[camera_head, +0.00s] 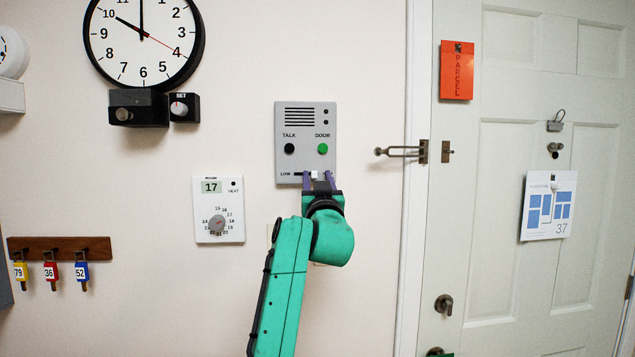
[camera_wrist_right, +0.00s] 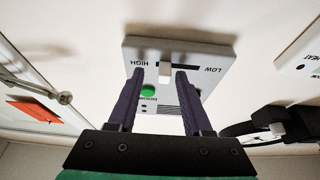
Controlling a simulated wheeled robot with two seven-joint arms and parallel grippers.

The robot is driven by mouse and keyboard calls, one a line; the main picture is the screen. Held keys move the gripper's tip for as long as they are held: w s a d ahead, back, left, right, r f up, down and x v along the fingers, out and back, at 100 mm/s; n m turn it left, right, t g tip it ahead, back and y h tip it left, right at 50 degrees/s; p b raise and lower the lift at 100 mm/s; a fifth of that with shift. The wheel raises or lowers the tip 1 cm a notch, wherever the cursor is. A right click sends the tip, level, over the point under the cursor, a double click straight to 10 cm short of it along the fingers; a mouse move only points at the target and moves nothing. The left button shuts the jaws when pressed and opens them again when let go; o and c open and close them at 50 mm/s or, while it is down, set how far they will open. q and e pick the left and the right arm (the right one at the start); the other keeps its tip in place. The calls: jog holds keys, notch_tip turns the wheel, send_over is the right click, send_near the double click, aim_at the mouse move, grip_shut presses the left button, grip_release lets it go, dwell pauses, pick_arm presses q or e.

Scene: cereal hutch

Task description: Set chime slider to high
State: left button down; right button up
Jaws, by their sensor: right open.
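The grey intercom panel (camera_head: 305,112) is on the wall, with the chime slider along its bottom edge. LOW is printed at the left end in the head view. In the right wrist view the panel (camera_wrist_right: 205,52) appears turned over, with HIGH at left and LOW at right. The white slider knob (camera_wrist_right: 165,72) sits nearer HIGH, with dark slot showing on its LOW side; the knob also shows in the head view (camera_head: 314,174). My right gripper (camera_head: 318,178) is open, its purple fingers on either side of the knob, with visible gaps. My left gripper is out of view.
The panel also has a black TALK button (camera_head: 289,148) and a green DOOR button (camera_head: 323,149). A thermostat (camera_head: 218,209) is at lower left. A door latch (camera_head: 403,152) sticks out at right. A clock (camera_head: 144,40) hangs at upper left.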

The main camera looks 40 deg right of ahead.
jog(key=shift+s+a+f, duration=0.15)
jog(key=shift+a+f, duration=0.05)
jog(key=b+v, duration=0.7)
jog(key=v, duration=0.7)
jog(key=shift+s+r, duration=0.1)
